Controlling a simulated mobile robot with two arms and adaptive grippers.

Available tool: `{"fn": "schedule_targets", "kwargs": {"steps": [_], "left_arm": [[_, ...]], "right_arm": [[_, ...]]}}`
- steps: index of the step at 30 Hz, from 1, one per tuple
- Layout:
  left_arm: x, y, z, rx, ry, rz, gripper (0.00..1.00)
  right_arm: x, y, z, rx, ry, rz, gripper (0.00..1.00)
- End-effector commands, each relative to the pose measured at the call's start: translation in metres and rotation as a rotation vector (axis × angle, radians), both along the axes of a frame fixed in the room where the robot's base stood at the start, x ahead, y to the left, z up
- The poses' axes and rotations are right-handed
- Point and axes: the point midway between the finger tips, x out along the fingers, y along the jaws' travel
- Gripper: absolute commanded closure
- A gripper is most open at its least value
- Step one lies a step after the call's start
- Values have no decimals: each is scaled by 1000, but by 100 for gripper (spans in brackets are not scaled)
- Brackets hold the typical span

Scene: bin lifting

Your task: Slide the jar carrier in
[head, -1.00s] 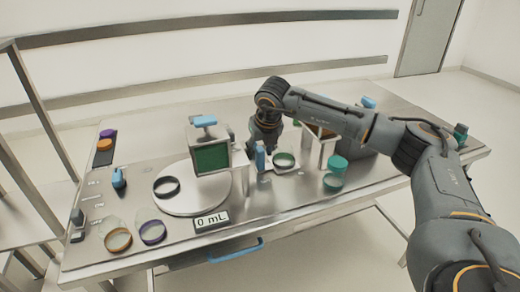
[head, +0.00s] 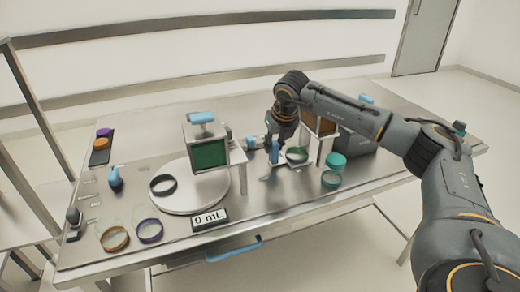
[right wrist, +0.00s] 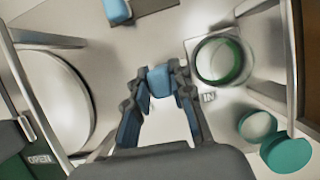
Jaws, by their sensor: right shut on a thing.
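The jar carrier (head: 303,166) is a pale square plate on the bench, beside the legs of a stand. It bears a clear jar with a green ring (head: 297,153) and has an upright blue handle (head: 274,150). In the right wrist view, the jar (right wrist: 218,60) sits on the carrier's plate (right wrist: 192,47), with an "IN" label (right wrist: 208,97) close by. My right gripper (right wrist: 160,84) is shut on the blue handle. In the head view, the right gripper (head: 276,139) partly hides the handle's top. My left gripper is out of view.
The stand (head: 326,149) with a brown front rises just right of the carrier. To the left are a green-fronted box (head: 208,155), a round white turntable (head: 195,203) and a "0 mL" display (head: 210,219).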

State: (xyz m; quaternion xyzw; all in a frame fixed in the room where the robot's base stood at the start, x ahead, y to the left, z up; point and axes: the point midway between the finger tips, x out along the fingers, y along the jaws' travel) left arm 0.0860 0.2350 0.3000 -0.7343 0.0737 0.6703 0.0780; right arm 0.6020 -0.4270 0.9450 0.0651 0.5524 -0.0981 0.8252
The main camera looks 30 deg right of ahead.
Motion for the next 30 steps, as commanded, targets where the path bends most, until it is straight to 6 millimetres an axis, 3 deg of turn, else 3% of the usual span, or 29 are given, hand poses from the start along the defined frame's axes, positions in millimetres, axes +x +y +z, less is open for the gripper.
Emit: {"fn": "schedule_targets", "kwargs": {"steps": [4, 14, 15, 18, 30], "left_arm": [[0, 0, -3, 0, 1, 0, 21], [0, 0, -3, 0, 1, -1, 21], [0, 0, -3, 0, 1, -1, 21], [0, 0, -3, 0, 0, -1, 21], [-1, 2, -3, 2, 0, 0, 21]], "right_arm": [[-5, -22, 0, 0, -2, -4, 100], [-6, -25, 1, 0, -3, 1, 100], [-6, -25, 1, 0, -3, 1, 72], [-6, -24, 1, 0, -2, 1, 55], [-8, -23, 8, 0, -3, 0, 55]]}}
